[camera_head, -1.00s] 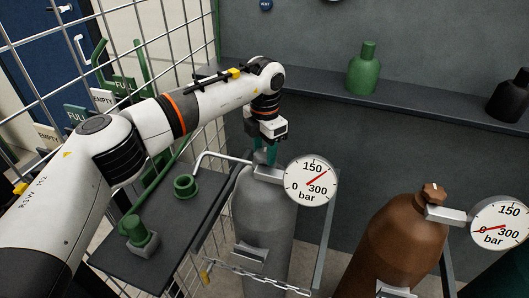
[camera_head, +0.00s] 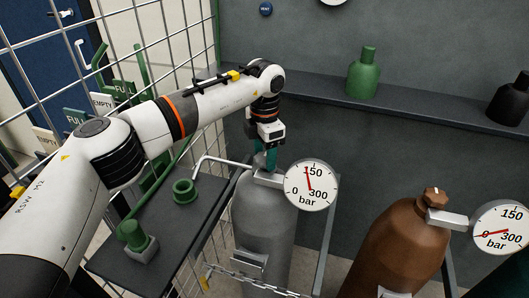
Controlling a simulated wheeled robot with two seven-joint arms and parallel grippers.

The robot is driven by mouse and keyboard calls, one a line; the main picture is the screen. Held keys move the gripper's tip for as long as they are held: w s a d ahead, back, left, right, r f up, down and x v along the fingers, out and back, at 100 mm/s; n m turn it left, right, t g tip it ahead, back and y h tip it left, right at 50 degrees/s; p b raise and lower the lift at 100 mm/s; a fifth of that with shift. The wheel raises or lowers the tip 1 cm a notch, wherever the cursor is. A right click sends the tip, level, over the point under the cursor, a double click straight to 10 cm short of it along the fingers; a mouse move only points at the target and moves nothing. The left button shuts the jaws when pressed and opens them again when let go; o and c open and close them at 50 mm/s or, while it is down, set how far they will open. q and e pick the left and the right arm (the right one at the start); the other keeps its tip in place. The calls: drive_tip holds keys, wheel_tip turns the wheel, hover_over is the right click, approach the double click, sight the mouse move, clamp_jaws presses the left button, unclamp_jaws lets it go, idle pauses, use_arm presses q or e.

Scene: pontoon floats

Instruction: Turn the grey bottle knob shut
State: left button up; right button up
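The grey bottle (camera_head: 262,222) stands upright below my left gripper, with a valve block and a round white gauge (camera_head: 311,187) at its top. The gauge's red needle points up, close to the 150 mark. My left gripper (camera_head: 265,160) points down at the bottle's top, its teal fingers closed around the grey knob. The fingers hide most of the knob. My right gripper is not in view.
A brown bottle (camera_head: 403,240) with its own knob (camera_head: 435,197) and gauge (camera_head: 500,229) stands to the right. A dark shelf (camera_head: 165,225) holds green fittings. A bent metal pipe (camera_head: 222,159) runs beside my gripper. A green bottle (camera_head: 363,75) stands on the back ledge.

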sight(264, 156)
use_arm(q)
drive_tip(key=shift+o, duration=0.6)
drive_tip(key=shift+f, duration=0.1)
drive_tip(key=shift+r, duration=0.3)
wheel_tip(264, 156, up, 12)
drive_tip(key=b, duration=0.1)
drive_tip(key=shift+f, duration=0.25)
